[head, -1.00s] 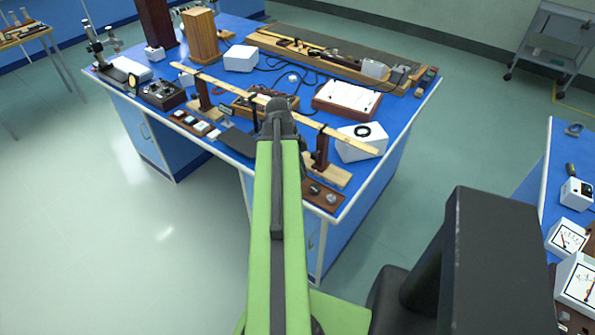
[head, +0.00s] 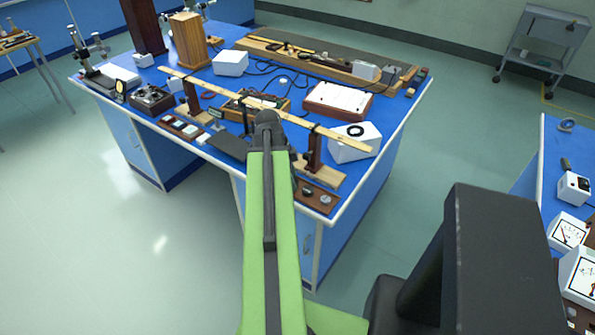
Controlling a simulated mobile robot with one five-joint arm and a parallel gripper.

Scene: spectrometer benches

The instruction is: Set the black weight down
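My gripper (head: 268,120) is at the far end of my green arm, over the near part of the blue-topped bench (head: 215,92). The dark wrist faces away, so its fingers and anything between them are hidden. I cannot make out a black weight for sure. A small brown board (head: 318,206) lies at the bench's near right corner, right of the arm, with a dark round piece (head: 308,191) and a grey round piece (head: 325,199) on it. I cannot tell whether either is a weight.
A long wooden beam (head: 345,139) on stands crosses the bench close to my gripper. A white box with a black ring (head: 357,141) stands at the right. A dark flat pad (head: 229,146) lies left of the arm. Another bench with meters (head: 568,231) is at the right.

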